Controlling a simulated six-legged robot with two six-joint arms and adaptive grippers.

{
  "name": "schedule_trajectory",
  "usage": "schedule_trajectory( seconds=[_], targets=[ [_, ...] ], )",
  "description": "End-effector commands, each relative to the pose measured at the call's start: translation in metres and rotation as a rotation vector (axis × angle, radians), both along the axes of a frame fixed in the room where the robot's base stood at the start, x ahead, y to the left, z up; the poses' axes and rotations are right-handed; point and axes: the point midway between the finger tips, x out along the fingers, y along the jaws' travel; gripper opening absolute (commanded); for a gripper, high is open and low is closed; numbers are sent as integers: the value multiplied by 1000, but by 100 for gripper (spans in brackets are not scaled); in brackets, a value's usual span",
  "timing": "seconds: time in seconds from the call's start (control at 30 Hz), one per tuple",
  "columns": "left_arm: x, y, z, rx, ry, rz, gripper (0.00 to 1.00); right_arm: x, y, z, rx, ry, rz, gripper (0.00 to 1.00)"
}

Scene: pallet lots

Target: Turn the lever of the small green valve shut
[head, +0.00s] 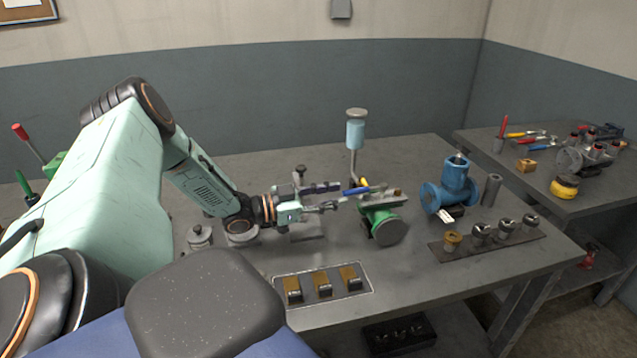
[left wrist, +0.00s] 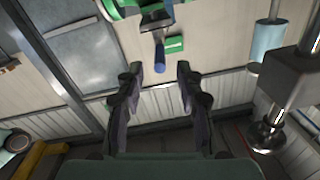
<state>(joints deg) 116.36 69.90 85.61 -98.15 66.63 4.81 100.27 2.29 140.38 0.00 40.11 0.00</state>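The small green valve (head: 383,222) sits on the bench near the middle of the head view. Its blue-handled lever (head: 358,191) points left, towards my left gripper (head: 332,205). In the left wrist view, part of the green valve (left wrist: 122,8) shows at the top edge. The blue lever end (left wrist: 160,56) hangs down from it, just beyond and between the two fingertips of my left gripper (left wrist: 159,72). The fingers are apart, with nothing seen between them. I cannot tell whether the lever touches a finger. My right gripper is not in view.
A larger blue valve (head: 455,187) stands to the right. A post with a light-blue cup (head: 355,132) rises behind the green valve. A rack of several fittings (head: 487,240) and a plate with three brass-coloured blocks (head: 322,285) lie in front. Bare bench surrounds the green valve's front.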

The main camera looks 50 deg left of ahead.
Motion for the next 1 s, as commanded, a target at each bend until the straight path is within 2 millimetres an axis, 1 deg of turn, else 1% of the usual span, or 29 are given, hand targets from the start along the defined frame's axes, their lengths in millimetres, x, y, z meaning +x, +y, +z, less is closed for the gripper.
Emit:
schedule_trajectory(
  seconds=[0.1, 0.4, 0.63, 1.0],
  targets=[
    [-12, 6, 1, -4, -4, 4, 36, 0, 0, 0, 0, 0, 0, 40],
    [-27, 13, 2, -3, -4, 1, 36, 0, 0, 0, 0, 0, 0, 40],
    [-31, 13, 0, -1, 0, -1, 36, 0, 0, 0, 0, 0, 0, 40],
    [-31, 13, -1, -1, 1, -1, 36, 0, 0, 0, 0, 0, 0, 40]
  ],
)
